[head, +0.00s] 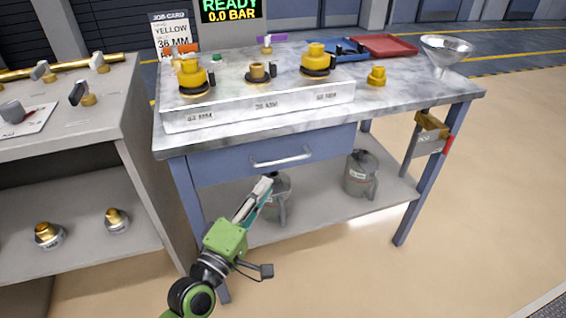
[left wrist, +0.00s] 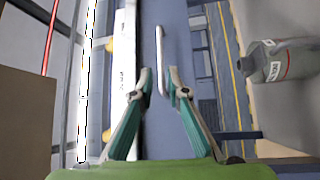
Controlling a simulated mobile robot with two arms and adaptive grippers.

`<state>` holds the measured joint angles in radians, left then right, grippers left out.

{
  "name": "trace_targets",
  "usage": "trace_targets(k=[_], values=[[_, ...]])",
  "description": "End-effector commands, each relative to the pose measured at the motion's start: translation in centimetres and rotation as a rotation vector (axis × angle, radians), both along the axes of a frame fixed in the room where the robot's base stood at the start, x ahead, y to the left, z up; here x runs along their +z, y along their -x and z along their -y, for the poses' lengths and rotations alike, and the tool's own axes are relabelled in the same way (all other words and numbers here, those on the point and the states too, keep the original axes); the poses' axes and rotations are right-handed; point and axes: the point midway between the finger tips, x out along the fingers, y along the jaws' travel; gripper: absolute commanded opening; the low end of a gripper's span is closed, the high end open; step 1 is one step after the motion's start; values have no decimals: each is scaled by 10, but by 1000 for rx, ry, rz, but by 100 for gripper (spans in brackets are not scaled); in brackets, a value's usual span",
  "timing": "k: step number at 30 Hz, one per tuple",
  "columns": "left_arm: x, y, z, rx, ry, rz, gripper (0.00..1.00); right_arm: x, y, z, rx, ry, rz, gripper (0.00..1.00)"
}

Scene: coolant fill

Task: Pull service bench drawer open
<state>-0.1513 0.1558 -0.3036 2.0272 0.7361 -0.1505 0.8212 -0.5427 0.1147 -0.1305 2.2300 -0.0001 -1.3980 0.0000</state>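The service bench (head: 440,100) has a blue drawer (head: 225,165) under its grey top. The drawer front looks flush with the bench, and its silver bar handle (head: 281,160) runs across the middle. My left gripper (head: 265,185) is in front of the drawer, a little below the handle's left part in the head view. In the left wrist view my left gripper (left wrist: 160,76) is open, with a gap between its fingertips. A pale bar, likely the handle (left wrist: 160,50), lines up with that gap; contact cannot be told. My right gripper is not in view.
A grey canister (head: 361,174) stands on the lower shelf, and another (head: 277,200) is partly behind my left gripper. A grey cabinet (head: 110,160) stands close on the left. A funnel (head: 445,50) is on the bench top. The floor to the right is clear.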

Motion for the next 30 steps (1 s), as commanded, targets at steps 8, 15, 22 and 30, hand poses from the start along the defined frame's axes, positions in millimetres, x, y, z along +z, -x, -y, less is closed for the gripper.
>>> trace_targets(k=[8,15,22,30], values=[[8,-54,25,1,-1,2,15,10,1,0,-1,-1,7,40],[12,-84,39,2,-3,0,15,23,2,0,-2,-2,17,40],[13,-92,43,1,-5,-1,15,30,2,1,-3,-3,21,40],[13,-92,43,1,-4,-1,0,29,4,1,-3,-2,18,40]])
